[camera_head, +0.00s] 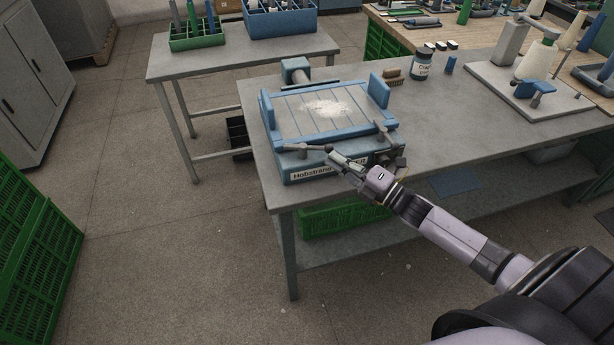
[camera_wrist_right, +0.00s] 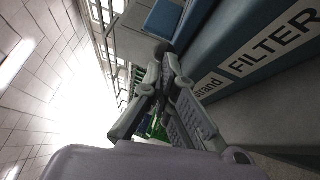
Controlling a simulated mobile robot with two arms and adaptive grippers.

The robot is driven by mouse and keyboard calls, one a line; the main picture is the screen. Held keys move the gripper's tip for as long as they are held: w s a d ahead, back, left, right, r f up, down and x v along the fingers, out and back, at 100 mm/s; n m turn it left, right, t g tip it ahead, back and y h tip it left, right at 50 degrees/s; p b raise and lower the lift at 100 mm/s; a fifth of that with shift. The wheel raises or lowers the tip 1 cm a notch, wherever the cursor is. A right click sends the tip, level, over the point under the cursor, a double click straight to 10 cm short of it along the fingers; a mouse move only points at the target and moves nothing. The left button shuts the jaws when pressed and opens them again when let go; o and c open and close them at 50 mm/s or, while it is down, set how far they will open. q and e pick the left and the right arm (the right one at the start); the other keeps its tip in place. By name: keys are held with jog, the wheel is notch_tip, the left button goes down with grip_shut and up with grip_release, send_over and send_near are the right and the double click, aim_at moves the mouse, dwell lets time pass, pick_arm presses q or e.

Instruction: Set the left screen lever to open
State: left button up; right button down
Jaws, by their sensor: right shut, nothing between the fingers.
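A blue filter box (camera_head: 300,172) labelled "Hobstrand" and "FILTER" stands at the left corner of the grey table. The left screen lever (camera_head: 304,147) is a thin grey bar at the front left of the box, lying roughly flat towards the right. My right gripper (camera_head: 335,156) is shut and empty at the box's front, its tips close to the lever's right end. In the right wrist view the shut fingers (camera_wrist_right: 168,65) point at a dark rounded end (camera_wrist_right: 163,49) beside the box; contact cannot be told. A second lever (camera_head: 384,132) sits at the front right. My left gripper is not in view.
Pale powder (camera_head: 325,108) lies on the box's slatted top between raised blue side walls. A brush (camera_head: 393,76), a labelled jar (camera_head: 422,64) and a cone stand (camera_head: 530,90) are farther back on the table (camera_head: 440,130). The tabletop right of the box is mostly clear.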

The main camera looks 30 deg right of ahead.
jog(key=shift+w+d+b, duration=0.4)
jog(key=shift+w+d, duration=0.25)
jog(key=shift+d, duration=0.1)
dwell(1.3)
